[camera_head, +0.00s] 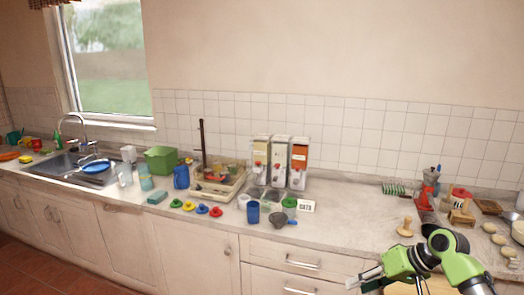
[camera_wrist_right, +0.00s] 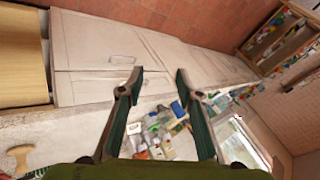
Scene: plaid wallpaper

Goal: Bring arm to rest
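My right arm with green joints comes in at the lower right of the head view. Its gripper (camera_head: 368,280) is in front of the counter, by the drawer fronts. In the right wrist view the right gripper (camera_wrist_right: 160,78) is open, its two fingers well apart with nothing between them. The cabinet fronts (camera_wrist_right: 130,45) and counter items show beyond the fingers. My left gripper and left arm are not in view.
The counter (camera_head: 350,218) holds dispensers (camera_head: 278,162), a wooden tray (camera_head: 220,188), coloured lids (camera_head: 202,209), a blue cup (camera_head: 253,212) and a green bin (camera_head: 161,160). A wooden stamp-like tool (camera_head: 405,227) stands near my right arm. The counter left of this tool is largely clear.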

